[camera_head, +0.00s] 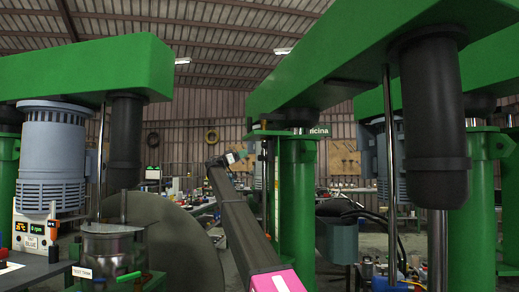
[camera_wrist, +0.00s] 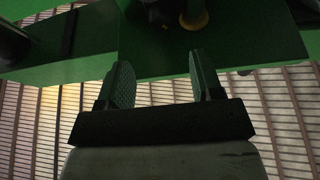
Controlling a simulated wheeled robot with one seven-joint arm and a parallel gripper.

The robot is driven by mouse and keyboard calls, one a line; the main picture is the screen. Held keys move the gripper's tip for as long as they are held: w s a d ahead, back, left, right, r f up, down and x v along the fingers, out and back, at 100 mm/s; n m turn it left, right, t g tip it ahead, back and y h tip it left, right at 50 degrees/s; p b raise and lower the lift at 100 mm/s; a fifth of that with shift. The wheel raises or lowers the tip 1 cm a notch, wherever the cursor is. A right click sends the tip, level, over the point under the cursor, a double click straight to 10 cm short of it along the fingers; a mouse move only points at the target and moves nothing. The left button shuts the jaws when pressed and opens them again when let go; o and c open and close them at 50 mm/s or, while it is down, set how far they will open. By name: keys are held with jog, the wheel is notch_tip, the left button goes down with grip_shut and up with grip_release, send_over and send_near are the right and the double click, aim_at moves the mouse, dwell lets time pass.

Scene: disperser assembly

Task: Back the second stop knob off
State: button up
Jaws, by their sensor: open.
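My gripper (camera_wrist: 160,62) is open and empty in the wrist view, its two ribbed fingers spread and pointing at the underside or face of a green machine part (camera_wrist: 75,48). A round part with a yellow rim (camera_wrist: 195,20) shows beyond the right fingertip, at the top edge and apart from the fingers. A dark part beside it is too dim to name. I cannot tell whether either is the second stop knob. In the head view my arm reaches up toward the middle green column (camera_head: 297,190); the gripper is too small there to read.
A green overhead beam (camera_head: 320,65) with a black cylinder (camera_head: 432,115) spans the right. Cluttered benches lie behind.

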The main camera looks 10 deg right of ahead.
aim_at(264, 145)
jog(key=x, duration=1.1)
jog(key=shift+a+r, duration=0.1)
jog(key=c, duration=0.9)
